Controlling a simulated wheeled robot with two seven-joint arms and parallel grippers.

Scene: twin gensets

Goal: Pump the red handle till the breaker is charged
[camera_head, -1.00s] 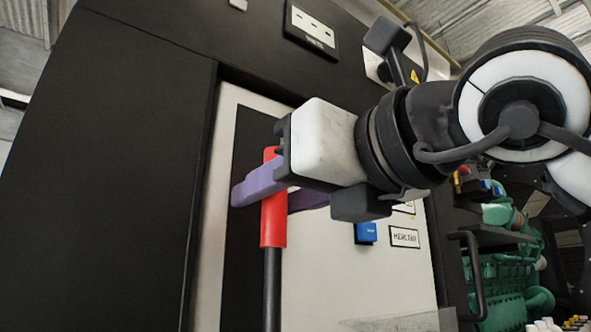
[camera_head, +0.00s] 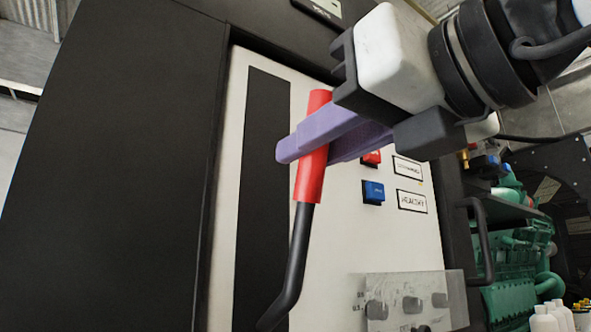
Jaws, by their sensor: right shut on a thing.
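The red handle (camera_head: 314,178) is the grip at the top of a bent black lever, which leans up and to the right in front of a white panel (camera_head: 255,170) with a dark vertical strip. My right gripper (camera_head: 312,140) comes in from the upper right, its purple fingers shut around the upper part of the red grip. The breaker panel carries a red button (camera_head: 371,157), partly hidden by the gripper, and a blue button (camera_head: 373,192). My left gripper is not in view.
The white panel is set in a tall black cabinet (camera_head: 120,150). A clear cover with dark knobs (camera_head: 410,300) is at lower right. A black bar handle (camera_head: 480,240), green machinery (camera_head: 520,260) and white bottles (camera_head: 550,316) are farther right.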

